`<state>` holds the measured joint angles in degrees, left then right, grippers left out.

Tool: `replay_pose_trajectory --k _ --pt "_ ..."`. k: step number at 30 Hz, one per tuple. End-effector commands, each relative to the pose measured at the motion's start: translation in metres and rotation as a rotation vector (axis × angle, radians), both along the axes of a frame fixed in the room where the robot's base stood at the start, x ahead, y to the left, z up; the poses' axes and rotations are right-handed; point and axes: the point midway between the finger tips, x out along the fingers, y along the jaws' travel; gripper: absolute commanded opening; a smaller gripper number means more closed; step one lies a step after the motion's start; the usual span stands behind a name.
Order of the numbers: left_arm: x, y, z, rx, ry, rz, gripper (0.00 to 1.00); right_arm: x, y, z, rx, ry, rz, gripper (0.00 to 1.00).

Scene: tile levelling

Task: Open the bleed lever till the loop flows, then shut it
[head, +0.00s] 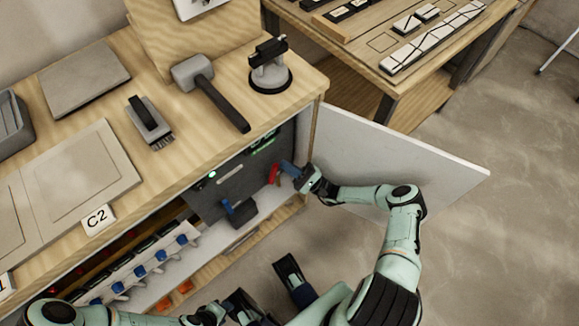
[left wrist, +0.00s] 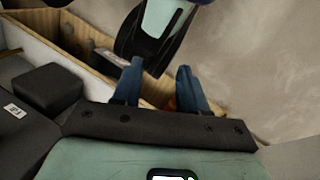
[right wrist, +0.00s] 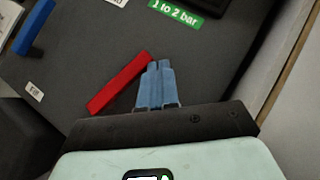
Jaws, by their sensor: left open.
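The red lever (head: 273,174) is on the dark panel inside the open cabinet. In the right wrist view the red lever (right wrist: 118,84) lies slanted, its upper right end by my fingertips. My right gripper (head: 288,168) is at the lever; its blue fingers (right wrist: 158,66) are together. The left finger touches or nearly touches the lever's end; I see no lever between the fingers. My left gripper (left wrist: 159,68) is open and empty, low in front of the cabinet. A green label (right wrist: 176,8) reads "1 to 2 bar" below a dark-framed part cut off by the picture's edge.
A blue handle (head: 227,206) is left of the red lever, near a dark block (head: 244,213). Several blue valves (head: 160,256) line a white manifold farther left. A mallet (head: 208,85) and suction cup (head: 268,78) are on top.

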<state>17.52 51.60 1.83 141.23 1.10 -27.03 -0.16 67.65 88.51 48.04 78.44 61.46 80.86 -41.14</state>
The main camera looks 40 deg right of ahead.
Motion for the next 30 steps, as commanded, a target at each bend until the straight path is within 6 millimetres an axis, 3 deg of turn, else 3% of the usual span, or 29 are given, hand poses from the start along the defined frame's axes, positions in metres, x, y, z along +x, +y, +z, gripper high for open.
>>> replay_pose_trajectory --k 12,30 --pt "-0.026 -0.010 0.030 -0.031 0.074 -0.028 0.43 -0.001 0.013 0.016 -0.187 -0.014 0.001 0.00" --pt "-0.029 -0.010 0.034 -0.032 0.085 -0.031 0.43 -0.001 0.016 0.016 -0.266 -0.021 0.001 0.00"
